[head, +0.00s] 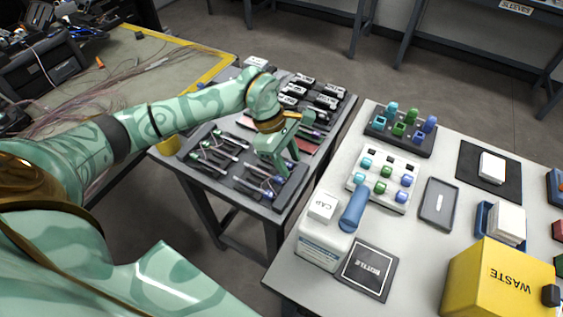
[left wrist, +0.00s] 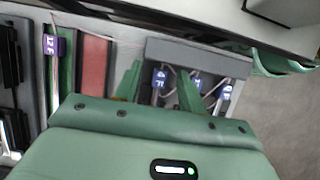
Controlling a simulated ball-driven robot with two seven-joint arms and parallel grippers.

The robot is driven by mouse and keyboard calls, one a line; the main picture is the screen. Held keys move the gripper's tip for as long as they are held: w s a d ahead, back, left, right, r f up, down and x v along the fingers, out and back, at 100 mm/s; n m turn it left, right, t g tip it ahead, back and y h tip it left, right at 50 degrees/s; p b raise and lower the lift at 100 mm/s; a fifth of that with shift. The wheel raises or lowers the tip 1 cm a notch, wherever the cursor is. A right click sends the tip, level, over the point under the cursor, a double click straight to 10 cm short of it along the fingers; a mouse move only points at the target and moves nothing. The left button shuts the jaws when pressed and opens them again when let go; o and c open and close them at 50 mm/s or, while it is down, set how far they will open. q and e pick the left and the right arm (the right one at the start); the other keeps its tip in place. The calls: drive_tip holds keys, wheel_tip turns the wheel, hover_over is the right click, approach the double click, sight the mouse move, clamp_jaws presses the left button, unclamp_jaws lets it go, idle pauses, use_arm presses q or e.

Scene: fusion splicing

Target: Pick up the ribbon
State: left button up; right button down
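Thin fibre ribbons with blue and purple tags lie in a dark tray (head: 187,152) on the middle table. In the left wrist view, one blue-tagged ribbon (left wrist: 158,78) shows between my fingers. Another blue tag (left wrist: 226,92) lies to the right, and a third sits partly behind a finger. A purple-tagged ribbon (left wrist: 55,47) marked 12 F is at the left. My left gripper (head: 283,166) points down over the tray's near right part; its fingers are apart (left wrist: 160,85) and hold nothing visible. I cannot tell whether they touch the tag. My right gripper is not in view.
Black and white devices (head: 312,93) stand behind the tray. The right table holds a white bottle (head: 322,246), a yellow waste bin (head: 495,285), a coloured-block rack (head: 384,178) and small trays. A floor gap separates the tables.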

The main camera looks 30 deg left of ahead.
use_arm(q)
drive_tip(key=shift+r, duration=0.1)
drive_tip(key=c, duration=0.9)
drive_tip(key=shift+o, duration=0.2)
